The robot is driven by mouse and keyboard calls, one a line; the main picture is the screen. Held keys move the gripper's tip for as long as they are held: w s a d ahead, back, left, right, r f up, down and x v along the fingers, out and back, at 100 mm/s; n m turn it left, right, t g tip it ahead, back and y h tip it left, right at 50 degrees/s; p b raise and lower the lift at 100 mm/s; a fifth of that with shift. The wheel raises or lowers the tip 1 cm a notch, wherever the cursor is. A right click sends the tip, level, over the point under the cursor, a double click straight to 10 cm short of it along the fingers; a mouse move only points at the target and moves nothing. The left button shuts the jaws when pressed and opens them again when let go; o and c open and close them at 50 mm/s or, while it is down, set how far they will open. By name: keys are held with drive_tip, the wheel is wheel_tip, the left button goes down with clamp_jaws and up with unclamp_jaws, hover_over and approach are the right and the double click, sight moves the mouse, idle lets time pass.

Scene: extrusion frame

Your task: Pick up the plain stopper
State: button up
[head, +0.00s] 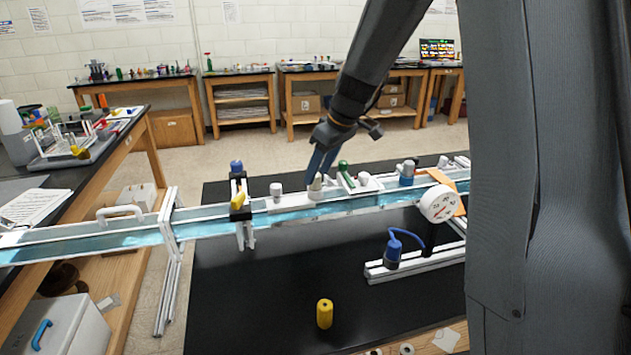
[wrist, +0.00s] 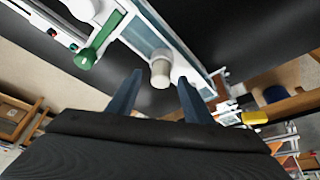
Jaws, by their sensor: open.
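A plain off-white cylindrical stopper (head: 316,187) stands upright on the white strip of the long channel, and my fingers partly cover its top in the head view. In the wrist view the stopper (wrist: 160,72) shows between and beyond my fingertips. My gripper (head: 320,168) is open and points down just above it. In the wrist view my gripper (wrist: 160,80) has one finger on each side of the stopper, with gaps visible. I cannot tell whether the fingertips reach down to its sides.
A second pale cylinder (head: 276,190) stands to the left on the channel. A green handle (head: 346,175) is close on the right, also seen in the wrist view (wrist: 97,42). A black clamp with a yellow knob (head: 238,201) stands further left. A yellow cylinder (head: 324,314) is on the black bench.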

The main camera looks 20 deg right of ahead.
sight(315, 185)
drive_tip(key=shift+p+x, duration=0.35)
drive_tip(key=shift+x, duration=0.95)
drive_tip(key=shift+a, duration=0.1)
drive_tip(key=c, duration=1.1)
